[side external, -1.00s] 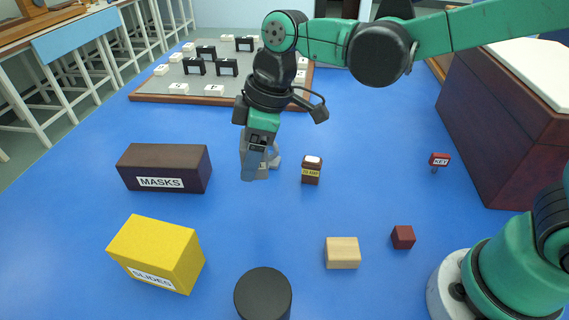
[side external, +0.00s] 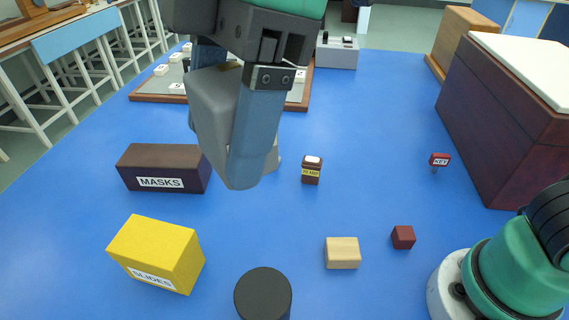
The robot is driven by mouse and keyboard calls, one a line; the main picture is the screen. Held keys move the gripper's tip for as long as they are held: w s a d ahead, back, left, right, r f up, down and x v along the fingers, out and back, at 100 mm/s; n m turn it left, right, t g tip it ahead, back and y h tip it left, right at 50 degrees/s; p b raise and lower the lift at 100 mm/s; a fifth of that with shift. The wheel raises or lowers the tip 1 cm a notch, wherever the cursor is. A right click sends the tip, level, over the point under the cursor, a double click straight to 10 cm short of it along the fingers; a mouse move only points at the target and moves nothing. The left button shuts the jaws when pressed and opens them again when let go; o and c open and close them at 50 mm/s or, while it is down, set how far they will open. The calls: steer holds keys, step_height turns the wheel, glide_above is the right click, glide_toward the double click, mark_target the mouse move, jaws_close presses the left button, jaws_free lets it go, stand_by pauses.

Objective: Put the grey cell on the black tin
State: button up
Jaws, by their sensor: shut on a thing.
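My gripper (side external: 217,120) is large in the upper middle of the side view, high above the table and close to the camera. It is shut on the grey cell (side external: 211,100), a smooth grey block partly covered by the near blue-grey finger. The far finger is mostly hidden behind the cell. The black tin (side external: 263,293) is a dark cylinder with a flat, bare top at the front edge of the picture. The gripper and the cell are above and apart from it.
A dark MASKS box (side external: 163,167) and a yellow SLIDES box (side external: 157,252) stand at left. A small brown bottle (side external: 312,170), a pale wooden block (side external: 342,252), a dark red cube (side external: 403,237) and a KEY tag (side external: 439,160) stand at right. A light grey object (side external: 273,156) shows behind the finger.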

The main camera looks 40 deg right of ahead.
mark_target(251, 302)
steer(key=shift+s+a+n, duration=0.15)
steer(key=shift+s+n, duration=0.15)
steer(key=shift+s, duration=0.3)
step_height(251, 302, down, 20)
steer(key=shift+r, duration=0.25)
steer(key=shift+f, duration=0.15)
steer(key=o, duration=1.4)
